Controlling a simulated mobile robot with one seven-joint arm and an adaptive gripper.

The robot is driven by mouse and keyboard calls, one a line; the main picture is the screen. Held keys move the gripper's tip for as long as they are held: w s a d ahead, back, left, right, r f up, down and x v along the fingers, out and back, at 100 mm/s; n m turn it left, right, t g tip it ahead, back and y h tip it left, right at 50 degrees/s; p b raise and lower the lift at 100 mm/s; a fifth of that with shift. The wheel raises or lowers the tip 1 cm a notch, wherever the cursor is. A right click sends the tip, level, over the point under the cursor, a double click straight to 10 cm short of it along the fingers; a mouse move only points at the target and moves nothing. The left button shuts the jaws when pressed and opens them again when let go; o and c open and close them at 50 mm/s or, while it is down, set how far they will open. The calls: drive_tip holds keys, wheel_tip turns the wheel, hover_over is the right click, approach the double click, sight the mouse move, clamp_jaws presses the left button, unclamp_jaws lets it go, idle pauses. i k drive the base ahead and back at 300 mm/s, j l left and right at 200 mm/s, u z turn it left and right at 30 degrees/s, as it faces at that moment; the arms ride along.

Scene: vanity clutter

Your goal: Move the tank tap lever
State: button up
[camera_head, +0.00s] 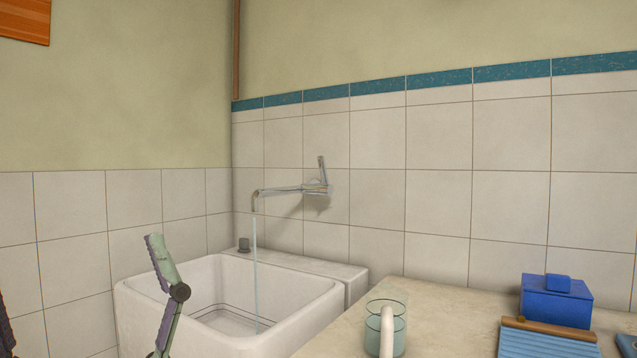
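The tank tap (290,190) is a metal wall tap with a long spout reaching left over the white tank (300,284). Its lever (322,170) stands upright at the right end of the tap body. A thin blue stream of water (255,270) falls from the spout into the tank. My gripper (77,268) shows at lower left, close to the camera. One greenish finger stands in front of the tank, and part of what looks like the other finger is at the left edge. The fingers are wide apart with nothing between them, well left of the lever and below it.
A counter (440,325) lies right of the tank. On it are a clear glass cup (386,303) with a pale handle, a blue lidded box (556,302) and a blue ridged item (545,341) with a wooden edge. A dark plug-like piece (244,244) sits on the tank's back rim. The space around the lever is clear.

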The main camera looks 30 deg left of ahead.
sight(325, 189)
drive_tip(key=u, duration=0.8)
drive_tip(key=i+l+u, duration=0.15)
drive_tip(key=u, duration=0.3)
drive_tip(key=i+l+u, duration=0.25)
drive_tip(key=u, duration=0.15)
drive_tip(key=i+l, duration=0.05)
